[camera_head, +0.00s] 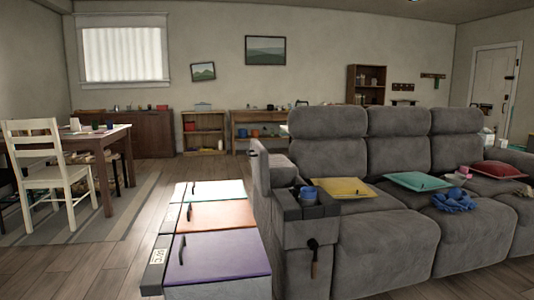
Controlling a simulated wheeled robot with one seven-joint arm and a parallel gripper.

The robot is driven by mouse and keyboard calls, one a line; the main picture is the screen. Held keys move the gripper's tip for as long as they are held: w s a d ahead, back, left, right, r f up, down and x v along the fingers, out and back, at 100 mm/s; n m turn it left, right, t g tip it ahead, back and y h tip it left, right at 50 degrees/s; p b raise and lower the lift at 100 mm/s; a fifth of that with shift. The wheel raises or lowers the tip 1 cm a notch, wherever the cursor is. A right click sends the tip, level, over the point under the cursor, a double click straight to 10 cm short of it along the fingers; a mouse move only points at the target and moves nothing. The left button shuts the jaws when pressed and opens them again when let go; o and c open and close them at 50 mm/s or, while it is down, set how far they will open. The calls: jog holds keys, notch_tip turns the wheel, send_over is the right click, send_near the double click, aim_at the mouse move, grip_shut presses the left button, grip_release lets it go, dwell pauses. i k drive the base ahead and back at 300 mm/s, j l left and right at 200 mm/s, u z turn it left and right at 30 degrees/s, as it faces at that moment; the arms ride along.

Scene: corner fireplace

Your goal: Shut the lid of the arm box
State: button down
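The grey sofa's left arm holds a box (320,213) with a dark rim. A grey padded panel (261,166), which looks like its lid, stands raised at the back left end of the arm. A small blue cup-like thing (308,195) sits at the top of the arm box; I cannot tell whether it is inside or in a holder. A dark thing with a brown lower end (314,258) hangs on the arm's front. My gripper is not in view.
A low unit with purple (222,255), orange (216,217) and pale (213,190) tops stands close to the sofa's left. Cushions and a blue cloth (453,200) lie on the seats. Wooden floor (135,235) is open between the unit and the table (108,138).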

aim_at(259, 156)
jog(key=i+l+u, duration=0.1)
jog(key=l, duration=0.3)
jog(key=i+l+u, duration=0.1)
jog(key=l, duration=0.35)
jog(key=i+l+u, duration=0.1)
jog(key=l, duration=0.35)
jog(key=i+l+u, duration=0.1)
jog(key=l, duration=0.35)
jog(key=i, duration=0.1)
